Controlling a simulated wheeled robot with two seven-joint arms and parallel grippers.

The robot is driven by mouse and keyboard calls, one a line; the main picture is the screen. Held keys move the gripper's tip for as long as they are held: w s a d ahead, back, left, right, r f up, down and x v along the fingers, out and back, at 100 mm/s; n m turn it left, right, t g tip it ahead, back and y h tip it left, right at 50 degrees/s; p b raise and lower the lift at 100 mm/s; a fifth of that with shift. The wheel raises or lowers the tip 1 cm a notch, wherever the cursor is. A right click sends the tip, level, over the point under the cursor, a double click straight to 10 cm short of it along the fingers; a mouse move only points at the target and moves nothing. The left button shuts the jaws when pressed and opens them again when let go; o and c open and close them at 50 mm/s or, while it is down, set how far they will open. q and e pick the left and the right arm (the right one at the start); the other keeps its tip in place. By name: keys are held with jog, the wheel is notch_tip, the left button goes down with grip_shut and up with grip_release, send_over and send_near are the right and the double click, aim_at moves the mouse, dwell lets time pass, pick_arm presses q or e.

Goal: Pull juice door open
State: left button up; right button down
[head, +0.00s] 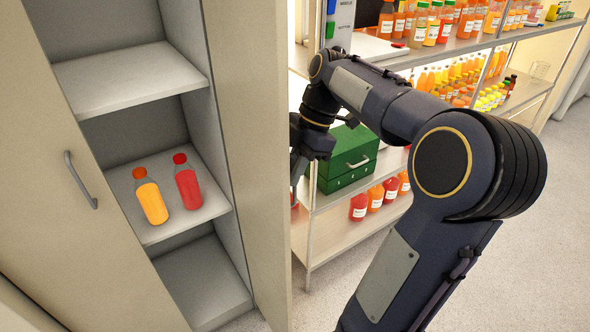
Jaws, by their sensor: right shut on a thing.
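The right door (246,130) of the pale cabinet stands swung open, its inner face towards me. Inside, an orange juice bottle (151,198) and a red juice bottle (187,184) stand on the middle shelf (215,200). My right gripper (297,165) is at the outer side of this door, partly hidden behind its edge. It is shut on the door's handle, which the door hides. The left door (50,225), with a grey curved handle (80,180), covers the left part of the cabinet. My left gripper is not in view.
A metal rack (330,232) with several juice bottles stands close behind my right arm. A green box (350,160) sits on it beside the gripper. Light floor (520,220) is clear at the right.

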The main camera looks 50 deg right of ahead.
jog(key=c, duration=1.5)
grip_release()
jog(key=v, duration=0.7)
jog(key=shift+d+r+p, duration=0.15)
jog(key=shift+r+p, duration=0.15)
jog(key=shift+r, duration=0.1)
jog(key=shift+s, duration=0.15)
